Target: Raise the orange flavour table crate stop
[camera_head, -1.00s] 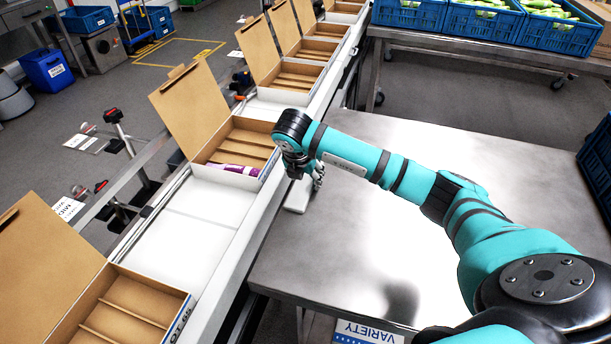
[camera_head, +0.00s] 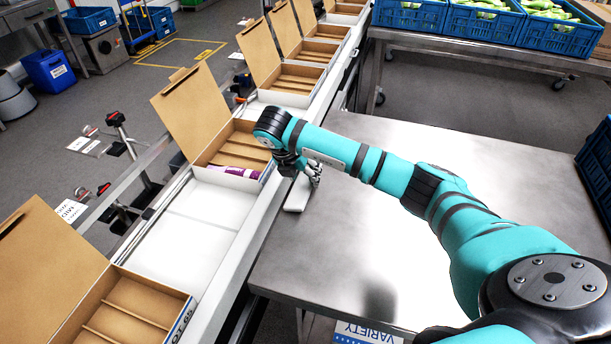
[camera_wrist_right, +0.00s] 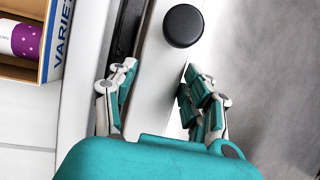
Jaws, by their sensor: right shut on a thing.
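The crate stop looks like a white flat bar (camera_head: 297,196) at the left edge of the steel table, beside the conveyor. In the right wrist view, the white bar (camera_wrist_right: 158,62) carries a round black knob (camera_wrist_right: 183,26). My right gripper (camera_head: 312,172) is over the bar, pointing down. In the right wrist view, the fingers of my right gripper (camera_wrist_right: 160,98) stand on either side of the white bar, below the knob in the picture. The gripper is shut on the bar; the exact contact is partly hidden by the teal gripper body. My left gripper is not in view.
The conveyor (camera_head: 208,207) with open cardboard boxes runs along the table's left side. The steel table top (camera_head: 400,220) is clear. Blue crates (camera_head: 487,22) stand on the far table.

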